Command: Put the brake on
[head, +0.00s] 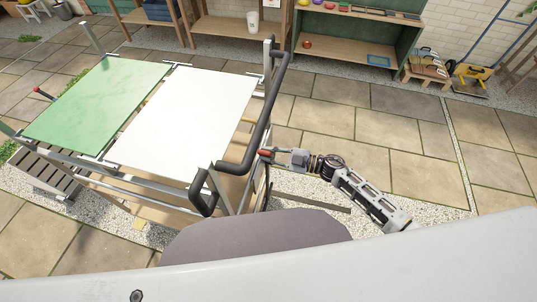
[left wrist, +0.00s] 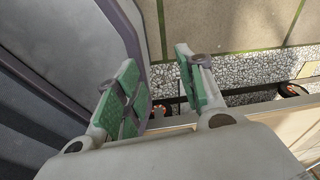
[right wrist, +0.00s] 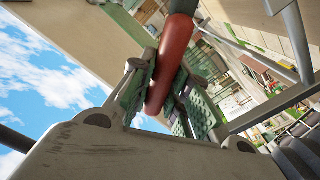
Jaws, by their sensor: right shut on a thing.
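The cart carries a green top panel (head: 95,98) and a white top panel (head: 190,110), with a black bent handlebar (head: 262,125) on its right side. A brake lever with a red grip (head: 265,153) stands beside the handlebar. My right gripper (head: 280,156) is at this lever. In the right wrist view the red grip (right wrist: 174,58) lies between the green pads of my right gripper (right wrist: 160,85), which is shut on it. My left gripper (left wrist: 160,85) shows only in the left wrist view, open and empty above a gravel strip (left wrist: 245,95).
A slatted wooden bench (head: 50,172) is at the cart's left. Shelving (head: 355,48) and a yellow machine (head: 472,75) stand at the back. Paving to the right (head: 400,135) is mostly clear.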

